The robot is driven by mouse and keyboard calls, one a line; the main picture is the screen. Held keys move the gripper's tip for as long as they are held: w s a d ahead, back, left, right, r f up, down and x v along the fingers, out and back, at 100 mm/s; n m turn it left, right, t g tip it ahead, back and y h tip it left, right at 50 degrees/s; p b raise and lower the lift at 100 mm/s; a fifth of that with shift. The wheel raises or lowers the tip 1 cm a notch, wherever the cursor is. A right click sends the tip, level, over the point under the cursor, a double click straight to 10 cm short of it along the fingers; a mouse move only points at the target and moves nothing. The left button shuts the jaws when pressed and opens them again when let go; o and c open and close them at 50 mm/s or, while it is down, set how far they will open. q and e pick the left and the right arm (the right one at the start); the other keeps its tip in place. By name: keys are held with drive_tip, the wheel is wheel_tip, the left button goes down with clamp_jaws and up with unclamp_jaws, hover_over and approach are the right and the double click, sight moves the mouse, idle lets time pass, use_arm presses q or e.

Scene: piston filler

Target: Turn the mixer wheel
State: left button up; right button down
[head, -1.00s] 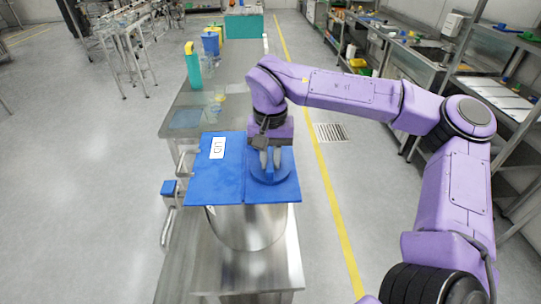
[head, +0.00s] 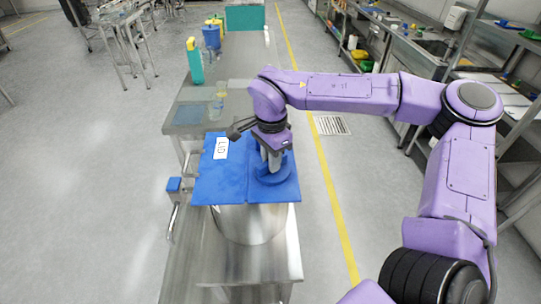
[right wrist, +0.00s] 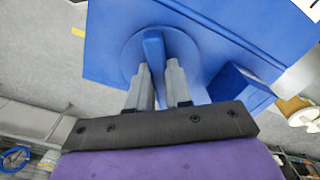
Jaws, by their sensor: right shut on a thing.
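The mixer wheel (head: 273,177) is a round blue disc on the right part of the flat blue lid (head: 221,183), on top of a steel drum (head: 250,224). The lid carries a white label reading "LID" (head: 221,148). My right gripper (head: 271,165) points down at the wheel and is shut on it. In the right wrist view, the grey fingers (right wrist: 160,80) stand at the wheel's raised blue bar (right wrist: 152,50). The exact contact is hard to see. The disc (right wrist: 184,50) lies beyond the fingers. My left gripper is not in view.
The drum stands at the near end of a long steel table (head: 232,262). Beyond the lid are a teal bottle (head: 195,66) and a blue container (head: 211,38). Steel counters line the right; the floor between is clear.

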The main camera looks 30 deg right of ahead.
drive_tip(key=m, duration=0.3)
drive_tip(key=shift+f+m, duration=0.15)
drive_tip(key=shift+m, duration=0.15)
drive_tip(key=m, duration=0.2)
drive_tip(key=shift+f+m, duration=0.1)
drive_tip(key=shift+m, duration=0.3)
drive_tip(key=m, duration=0.3)
drive_tip(key=shift+f, duration=0.1)
drive_tip(key=shift+s+m, duration=0.1)
drive_tip(key=shift+m, duration=1.8)
drive_tip(key=shift+m+b, duration=0.3)
drive_tip(key=c, duration=1)
unclamp_jaws()
drive_tip(key=shift+s, duration=0.1)
drive_tip(key=shift+c, duration=0.2)
drive_tip(key=shift+d, duration=0.25)
